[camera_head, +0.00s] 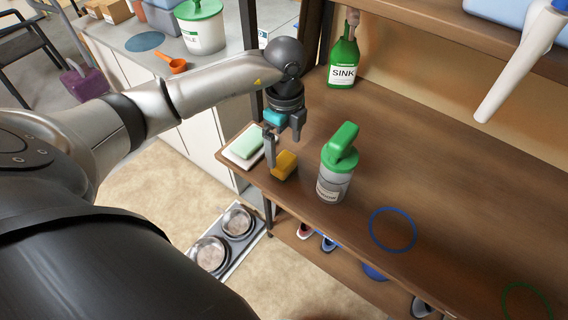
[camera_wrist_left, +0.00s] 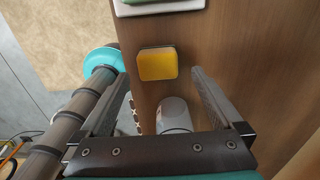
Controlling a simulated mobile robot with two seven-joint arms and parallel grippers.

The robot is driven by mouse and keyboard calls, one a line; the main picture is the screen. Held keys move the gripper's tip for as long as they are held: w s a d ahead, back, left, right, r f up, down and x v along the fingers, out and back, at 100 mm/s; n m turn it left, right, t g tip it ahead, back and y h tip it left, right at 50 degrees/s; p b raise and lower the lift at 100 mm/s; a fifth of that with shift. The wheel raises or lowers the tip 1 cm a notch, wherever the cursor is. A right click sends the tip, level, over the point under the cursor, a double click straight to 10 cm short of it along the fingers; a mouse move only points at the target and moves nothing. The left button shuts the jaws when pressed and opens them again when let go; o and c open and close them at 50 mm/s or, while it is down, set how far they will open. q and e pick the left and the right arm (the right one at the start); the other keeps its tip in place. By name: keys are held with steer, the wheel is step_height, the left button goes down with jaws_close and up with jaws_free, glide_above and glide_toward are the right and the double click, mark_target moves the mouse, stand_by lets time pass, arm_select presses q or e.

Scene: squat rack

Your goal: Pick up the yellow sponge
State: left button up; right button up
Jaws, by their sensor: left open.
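The yellow sponge (camera_head: 284,166) lies on the brown wooden shelf near its front left edge. My left gripper (camera_head: 283,150) is above and beside it, open, with one finger at the sponge's left side in the head view. In the left wrist view the yellow sponge (camera_wrist_left: 157,65) sits beyond and between the open fingers (camera_wrist_left: 160,85), with nothing gripped. I cannot tell whether a finger touches it. My right gripper does not show.
A pale green block on a white tray (camera_head: 243,147) is at the left. A green SINK bottle (camera_head: 343,62) stands at the back. A blue ring (camera_head: 393,230) lies right on the shelf.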

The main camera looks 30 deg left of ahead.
mark_target(284, 159)
arm_select(q)
steer(key=shift+s+f, duration=0.1)
steer(key=shift+f, duration=0.3)
step_height(284, 159, down, 4)
steer(key=shift+f, duration=0.2)
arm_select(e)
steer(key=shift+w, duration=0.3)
arm_select(q)
steer(key=c, duration=1.3)
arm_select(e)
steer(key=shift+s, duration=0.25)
arm_select(q)
steer(key=shift+o, duration=0.2)
steer(key=shift+r, duration=0.15)
step_height(284, 159, up, 20)
steer(key=p, duration=0.1)
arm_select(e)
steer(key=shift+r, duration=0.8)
arm_select(q)
steer(key=shift+s, duration=0.1)
